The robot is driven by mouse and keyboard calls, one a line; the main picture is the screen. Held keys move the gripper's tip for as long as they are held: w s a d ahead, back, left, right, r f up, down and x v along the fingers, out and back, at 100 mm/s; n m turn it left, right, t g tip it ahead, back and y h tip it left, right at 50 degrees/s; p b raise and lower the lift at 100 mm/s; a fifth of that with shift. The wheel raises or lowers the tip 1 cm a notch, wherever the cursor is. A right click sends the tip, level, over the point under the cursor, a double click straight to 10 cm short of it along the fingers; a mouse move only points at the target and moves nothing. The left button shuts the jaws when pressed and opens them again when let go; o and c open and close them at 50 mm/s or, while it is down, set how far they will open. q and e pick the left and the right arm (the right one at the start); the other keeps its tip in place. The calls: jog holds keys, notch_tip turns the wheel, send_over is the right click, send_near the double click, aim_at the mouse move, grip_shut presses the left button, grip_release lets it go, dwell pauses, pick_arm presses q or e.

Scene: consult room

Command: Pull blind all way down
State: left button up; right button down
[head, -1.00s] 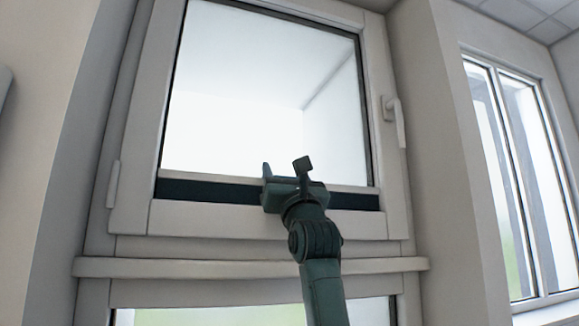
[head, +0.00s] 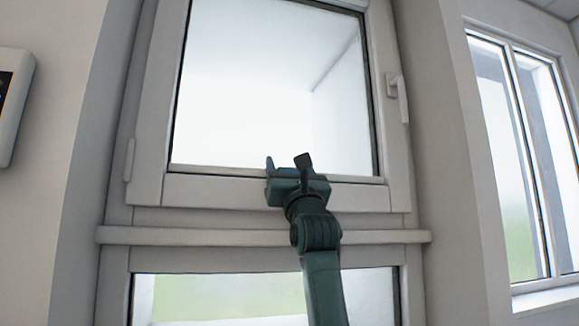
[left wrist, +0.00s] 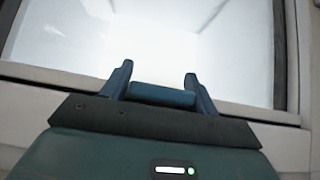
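The blind (head: 250,120) shows in the head view as a pale, bright sheet filling the upper window pane. Its light bottom rail (head: 220,170) lies along the lower edge of the pane, against the window frame. My left gripper (head: 286,163) is in front of the rail, right of its middle, with the fingers pointing up. In the left wrist view, the left gripper's fingers (left wrist: 156,82) stand apart, with a teal bar between them; the bright pane is beyond. I cannot tell whether the fingers touch the rail. My right gripper is in neither view.
A window handle (head: 398,95) sits on the right side of the frame. A ledge (head: 190,237) crosses below, above a lower pane (head: 220,295). Another window (head: 520,160) is at the right, and a wall device (head: 10,105) is at the left.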

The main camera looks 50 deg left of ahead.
pick_arm(q)
jog(key=o, duration=0.3)
jog(key=shift+w, duration=0.1)
jog(key=b+v, duration=0.1)
jog(key=v, duration=1.2)
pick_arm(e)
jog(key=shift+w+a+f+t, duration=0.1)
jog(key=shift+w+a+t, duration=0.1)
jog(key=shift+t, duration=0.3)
